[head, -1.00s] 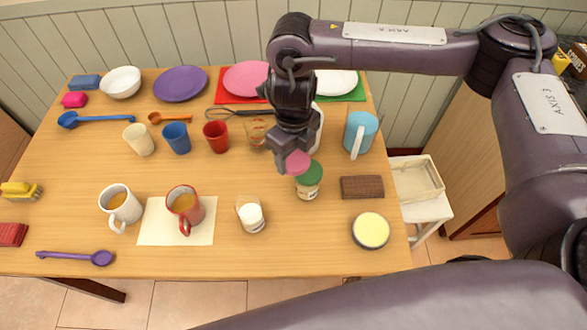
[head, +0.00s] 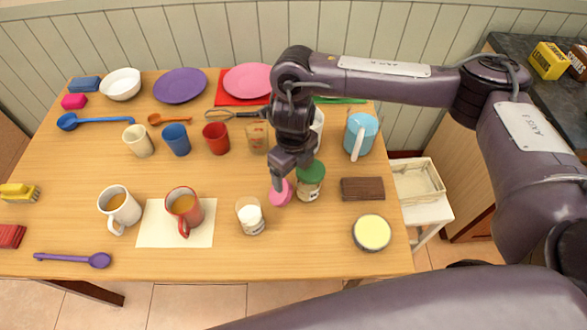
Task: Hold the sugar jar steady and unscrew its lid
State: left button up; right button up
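A squat jar with a green screw lid (head: 311,172) and a pale label (head: 308,192) stands upright right of the table's middle. A clear jar with white contents (head: 250,218) stands in front and to its left, with no lid visible on it. I cannot read either label, so I cannot tell which holds sugar. My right gripper (head: 280,174) points down just left of the green-lidded jar. A round pink piece (head: 280,194) is under its fingertips, low at the table. I cannot tell whether the fingers still grip it. My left gripper is out of view.
A brown block (head: 362,189) and a round yellow-topped tin (head: 371,232) lie to the right. A blue pitcher (head: 361,134) stands behind. Cups and two filled mugs, one red (head: 184,207) on a pale mat (head: 150,232), are left. Bare table lies between.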

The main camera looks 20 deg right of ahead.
jog(key=shift+s+d+f, duration=0.1)
jog(key=shift+f, duration=0.05)
notch_tip(320, 180, up, 12)
jog(key=shift+p, duration=0.4)
dwell(1.3)
